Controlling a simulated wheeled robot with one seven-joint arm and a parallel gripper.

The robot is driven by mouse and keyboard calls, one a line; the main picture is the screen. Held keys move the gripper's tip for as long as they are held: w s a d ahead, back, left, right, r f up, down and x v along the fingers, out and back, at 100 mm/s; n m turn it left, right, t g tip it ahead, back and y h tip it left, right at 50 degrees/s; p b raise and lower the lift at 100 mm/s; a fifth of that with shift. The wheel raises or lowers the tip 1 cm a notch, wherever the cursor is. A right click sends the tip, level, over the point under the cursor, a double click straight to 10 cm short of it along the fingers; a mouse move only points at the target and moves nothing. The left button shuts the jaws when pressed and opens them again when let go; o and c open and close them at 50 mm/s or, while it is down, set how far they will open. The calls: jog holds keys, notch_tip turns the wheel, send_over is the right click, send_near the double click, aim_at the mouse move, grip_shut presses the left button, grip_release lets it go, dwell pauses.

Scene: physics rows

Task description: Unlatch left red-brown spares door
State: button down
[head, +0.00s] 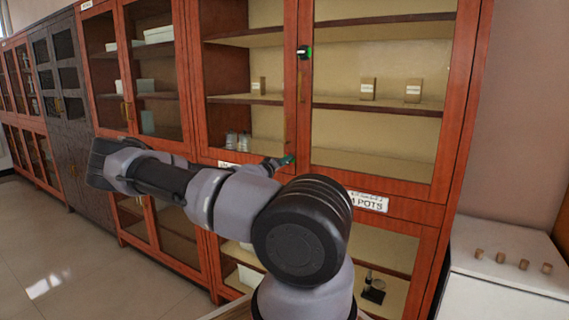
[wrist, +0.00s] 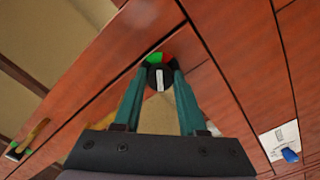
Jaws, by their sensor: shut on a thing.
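In the wrist view my gripper (wrist: 160,68) has its two teal fingers shut on a round black latch knob (wrist: 161,84), one on each side. The knob has a white bar across its face, and green and red patches show behind its far edge. In the head view my gripper (head: 288,160) is at the lower right of a red-brown glazed left door (head: 198,90), which looks closed. The knob is hidden there by the fingers. I cannot read which door is the spares door.
Another black latch with green (head: 304,52) sits higher on the door seam. A right glazed door (head: 452,110) stands beside it, with a label (head: 368,202) below. A white counter (head: 510,250) with several small brown blocks is at the right. Open floor (head: 70,260) lies left.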

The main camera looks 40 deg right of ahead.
jog(key=n, duration=0.7)
dwell(0.6)
jog(key=shift+c, duration=2.3)
grip_release()
jog(key=v, duration=1)
jog(key=shift+s+a, duration=0.15)
jog(key=shift+a, duration=0.2)
jog(key=shift+f, duration=0.1)
